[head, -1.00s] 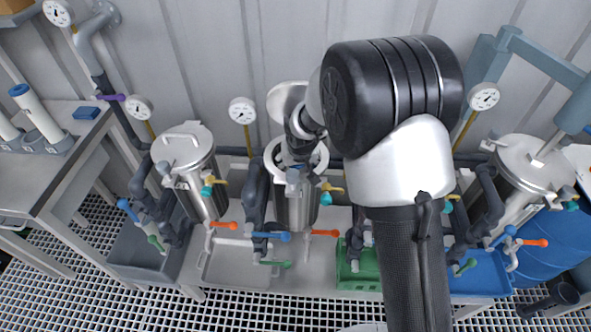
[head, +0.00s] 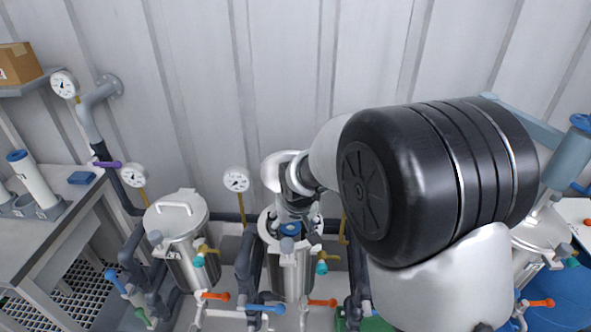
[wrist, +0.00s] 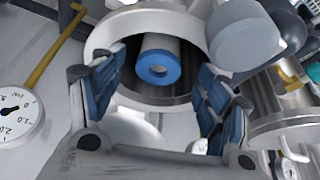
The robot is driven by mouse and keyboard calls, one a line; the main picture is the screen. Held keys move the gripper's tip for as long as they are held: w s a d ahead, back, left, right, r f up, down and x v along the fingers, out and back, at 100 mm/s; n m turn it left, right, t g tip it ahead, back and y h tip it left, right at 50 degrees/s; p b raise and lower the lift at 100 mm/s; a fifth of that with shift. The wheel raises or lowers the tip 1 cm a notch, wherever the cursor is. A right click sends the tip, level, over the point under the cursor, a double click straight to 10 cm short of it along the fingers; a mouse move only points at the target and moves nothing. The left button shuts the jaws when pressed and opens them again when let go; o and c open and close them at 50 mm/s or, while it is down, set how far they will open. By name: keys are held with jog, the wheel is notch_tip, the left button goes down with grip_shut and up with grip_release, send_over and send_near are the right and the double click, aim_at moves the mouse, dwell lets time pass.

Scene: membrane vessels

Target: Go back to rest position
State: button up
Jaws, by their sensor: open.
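My gripper (head: 291,212) is over the open top of the middle steel vessel (head: 290,275). In the wrist view my gripper (wrist: 163,65) is open, its two blue-padded fingers spread apart. Between them, a white membrane cartridge with a blue ring end (wrist: 158,67) stands inside the vessel's round opening (wrist: 100,38). No contact between the fingers and the cartridge shows. My arm's large black joint fills the right-centre of the head view and hides part of the place behind it.
A lidded vessel (head: 176,221) stands to the left and another (head: 540,232) to the right. Gauges (head: 236,180), pipes and coloured valve handles crowd around them. A grey bench (head: 50,235) with a white cartridge (head: 36,182) is at the left. The wall above is clear.

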jog(key=s+d+r+m+p, duration=0.1)
jog(key=s+d+r, duration=0.4)
jog(key=s+r, duration=0.15)
jog(key=s+d+r+p, duration=0.1)
jog(key=s+d+r, duration=0.35)
jog(key=r, duration=0.35)
jog(key=s+d+r, duration=0.1)
jog(key=s+d, duration=0.2)
jog(key=s, duration=0.7)
jog(key=s+d+r+m+h, duration=0.1)
jog(key=s+d, duration=0.2)
jog(key=s, duration=0.7)
jog(key=shift+d+r+m, duration=0.25)
jog(key=shift+r+m, duration=0.05)
